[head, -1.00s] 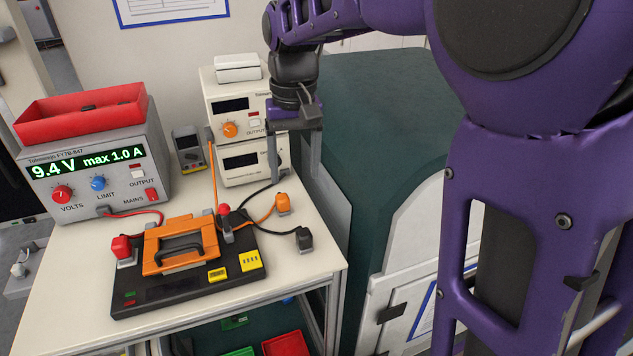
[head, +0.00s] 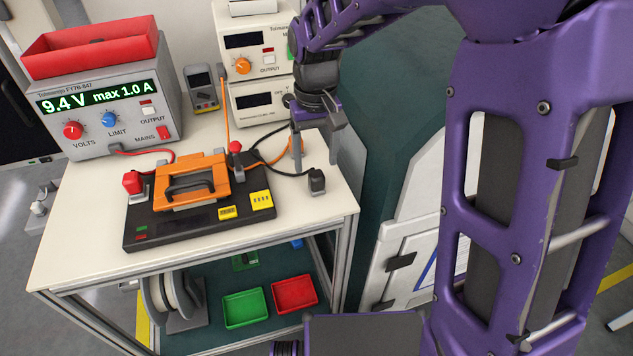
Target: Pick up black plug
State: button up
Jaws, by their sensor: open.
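The black plug (head: 317,181) stands on the white tabletop near its right edge, to the right of the black base unit. A black cable runs from it leftward to the unit. My gripper (head: 316,158) points down above and just behind the black plug, apart from it as far as I can tell. Its two fingers are spread and nothing is between them. The orange plug (head: 298,143) on its orange cable is partly hidden behind the left finger.
Power supplies (head: 107,110) and a meter (head: 201,90) stand behind. Green (head: 245,308) and red (head: 294,294) trays lie on the lower shelf.

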aim_at(317, 174)
notch_tip(317, 174, down, 5)
jog(key=shift+s+d+f+b, duration=0.1)
jog(key=shift+s+b, duration=0.05)
jog(key=shift+b, duration=0.35)
grip_shut()
